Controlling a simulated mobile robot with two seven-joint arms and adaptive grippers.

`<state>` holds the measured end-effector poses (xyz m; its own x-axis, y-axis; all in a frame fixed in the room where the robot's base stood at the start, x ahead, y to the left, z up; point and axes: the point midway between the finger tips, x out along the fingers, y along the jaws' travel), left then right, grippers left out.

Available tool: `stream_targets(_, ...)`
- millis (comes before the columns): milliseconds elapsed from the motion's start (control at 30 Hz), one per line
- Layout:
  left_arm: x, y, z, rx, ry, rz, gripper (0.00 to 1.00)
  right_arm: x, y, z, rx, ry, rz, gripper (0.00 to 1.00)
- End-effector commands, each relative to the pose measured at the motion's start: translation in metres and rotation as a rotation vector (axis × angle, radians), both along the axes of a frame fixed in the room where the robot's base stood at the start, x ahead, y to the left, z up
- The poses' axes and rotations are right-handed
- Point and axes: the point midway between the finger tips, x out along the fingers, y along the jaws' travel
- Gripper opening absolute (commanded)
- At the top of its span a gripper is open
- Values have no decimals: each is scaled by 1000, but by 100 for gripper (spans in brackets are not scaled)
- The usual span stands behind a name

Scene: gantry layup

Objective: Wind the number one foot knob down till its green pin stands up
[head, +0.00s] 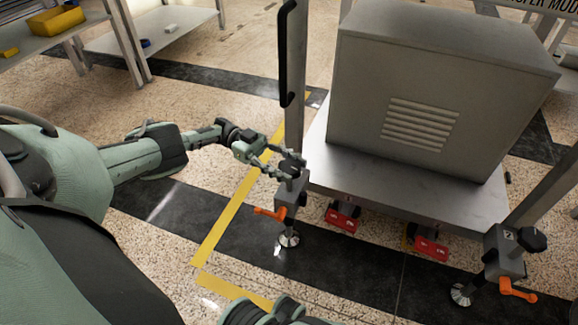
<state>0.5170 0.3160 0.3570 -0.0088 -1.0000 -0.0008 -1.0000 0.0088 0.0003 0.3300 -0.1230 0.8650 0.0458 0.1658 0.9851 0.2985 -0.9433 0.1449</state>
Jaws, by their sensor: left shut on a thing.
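My left gripper (281,163) reaches in from the left and is shut on the dark number one foot knob (292,168), on top of the near left foot of the cart. The fingers hide part of the knob. Below it is the grey foot block (289,193) with an orange lever (269,213) pointing left. The round foot pad (288,240) is under the block at the floor; I cannot tell whether it bears on it. No green pin shows. My right gripper is not in view.
The cart's steel deck (415,198) carries a large grey vented cabinet (440,90). A foot block marked 2 (506,252), with a dark knob and orange lever, stands at right. Red caster parts (342,216) are under the deck. Yellow tape (232,215) marks the floor. Shelving (100,45) stands back left.

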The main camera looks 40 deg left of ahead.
Motion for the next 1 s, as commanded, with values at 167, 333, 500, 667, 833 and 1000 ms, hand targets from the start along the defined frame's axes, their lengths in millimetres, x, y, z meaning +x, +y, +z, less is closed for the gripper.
stream_targets(167,0,-3,0,-4,-2,-6,17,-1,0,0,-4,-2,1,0)
stream_targets(333,0,-3,0,-4,-1,-5,60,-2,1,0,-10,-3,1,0)
stream_targets(500,0,-2,0,-2,-1,-3,67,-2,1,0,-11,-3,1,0)
stream_targets(667,0,-1,0,-2,0,-2,67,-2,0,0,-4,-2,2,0)
stream_targets(833,0,-1,4,-1,-1,-2,67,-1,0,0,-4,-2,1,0)
stream_targets(1000,-1,0,18,-1,-3,-3,67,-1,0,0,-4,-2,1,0)
